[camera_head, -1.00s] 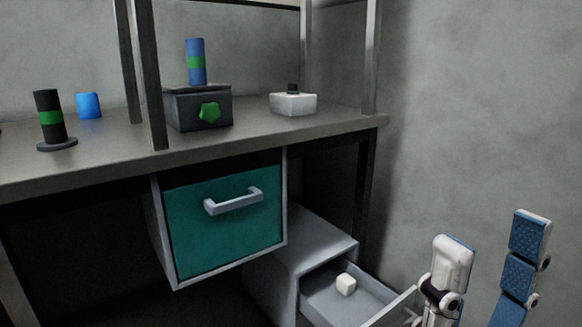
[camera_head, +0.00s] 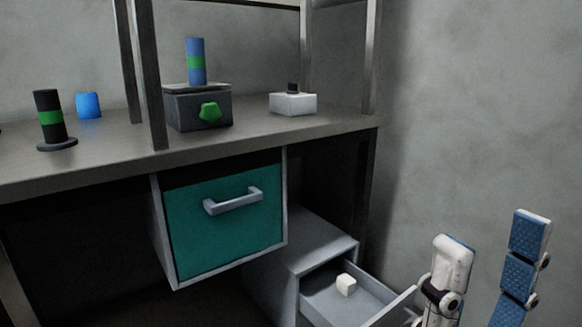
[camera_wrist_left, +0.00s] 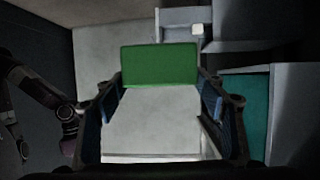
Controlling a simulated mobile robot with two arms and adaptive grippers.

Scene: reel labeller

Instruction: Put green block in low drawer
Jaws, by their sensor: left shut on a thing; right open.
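The green block (camera_wrist_left: 159,64) is in the left wrist view, between the fingers of my left gripper (camera_wrist_left: 160,90), which is shut on it. That gripper is outside the head view. The low drawer (camera_head: 372,300) is grey and pulled open from a grey cabinet (camera_head: 300,245) under the workbench, at the lower right of the head view. A small white block (camera_head: 346,284) lies inside it. In the wrist view the drawer area is beyond the green block, at the top. My right gripper (camera_head: 484,285) is open and empty, to the right of the drawer in the head view.
A closed teal drawer (camera_head: 222,222) with a grey handle hangs under the workbench (camera_head: 100,160), left of the low drawer. On the bench are a dark box (camera_head: 185,112) with a blue-green cylinder (camera_head: 196,62), a black spindle (camera_head: 50,118), a blue cylinder (camera_head: 88,105) and a white box (camera_head: 293,104).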

